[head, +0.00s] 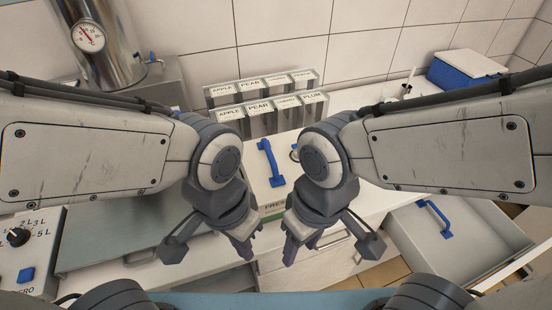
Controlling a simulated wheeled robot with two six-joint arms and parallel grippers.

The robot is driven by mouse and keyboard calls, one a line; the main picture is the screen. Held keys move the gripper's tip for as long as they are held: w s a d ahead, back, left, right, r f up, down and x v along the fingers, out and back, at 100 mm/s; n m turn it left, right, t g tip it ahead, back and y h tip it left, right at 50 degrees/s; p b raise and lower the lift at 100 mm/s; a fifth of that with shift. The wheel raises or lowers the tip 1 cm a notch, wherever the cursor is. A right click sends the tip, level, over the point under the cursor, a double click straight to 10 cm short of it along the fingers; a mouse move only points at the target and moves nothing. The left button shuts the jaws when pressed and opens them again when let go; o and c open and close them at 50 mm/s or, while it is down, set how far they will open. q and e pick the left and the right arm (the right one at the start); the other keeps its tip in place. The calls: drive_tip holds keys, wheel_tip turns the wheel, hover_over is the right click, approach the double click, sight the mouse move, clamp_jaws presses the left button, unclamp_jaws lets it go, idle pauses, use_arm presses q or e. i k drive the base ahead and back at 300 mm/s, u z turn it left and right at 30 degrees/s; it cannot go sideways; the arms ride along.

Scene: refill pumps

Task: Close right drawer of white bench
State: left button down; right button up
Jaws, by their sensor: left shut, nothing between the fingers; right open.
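The white bench (376,200) runs along the tiled wall. Its right drawer (480,226) is pulled open at the lower right. A blue handle-shaped thing (446,233) shows inside it. The drawer's front is near the right edge of the view and only partly visible. My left gripper (243,247) is shut and empty, pointing down in front of the bench. My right gripper (300,250) is open and empty beside it, well to the left of the open drawer. Neither touches the drawer.
Labelled fruit containers (268,103) stand in two rows on the bench. A blue and white box (465,71) is at the back right. A blue handle (270,163) lies behind my grippers. A steel tank with a gauge (88,38) stands at the upper left, a control box (27,250) at the lower left.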

sight(485, 239)
drive_tip(key=z, duration=1.65)
drive_tip(key=k, duration=0.35)
drive_tip(key=z, duration=0.2)
drive_tip(key=i, duration=0.45)
drive_tip(key=u, duration=0.1)
drive_tip(key=k, duration=0.45)
drive_tip(key=z, duration=0.6)
drive_tip(key=i, duration=1.25)
drive_tip(key=u, duration=0.55)
